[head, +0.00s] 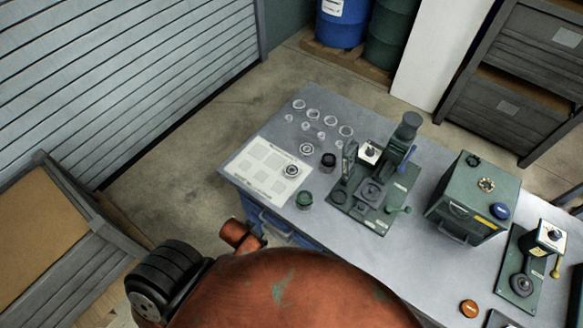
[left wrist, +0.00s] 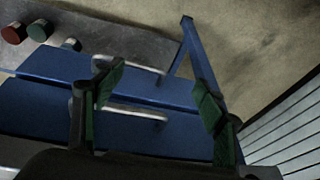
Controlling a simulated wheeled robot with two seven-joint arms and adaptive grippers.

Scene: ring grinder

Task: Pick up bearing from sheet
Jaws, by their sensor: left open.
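The white sheet (head: 246,172) lies on the left end of the grey workbench, with printed squares on it. The bearing (head: 291,171), a small grey ring, sits on the right part of the sheet. My left gripper (left wrist: 158,82) shows in the left wrist view with its two green-padded fingers wide apart and nothing between them. It faces the blue drawer front of the bench, away from the bearing. Neither the sheet nor the bearing can be made out in the left wrist view. My right gripper is not in view.
Several clear rings (head: 312,114) lie behind the sheet. A green-capped jar (head: 304,200) and a dark jar (head: 328,162) stand right of it, before a green press (head: 370,192). Blue drawers (left wrist: 50,112) with metal handles and a blue bench leg (left wrist: 197,52) are close to my left gripper.

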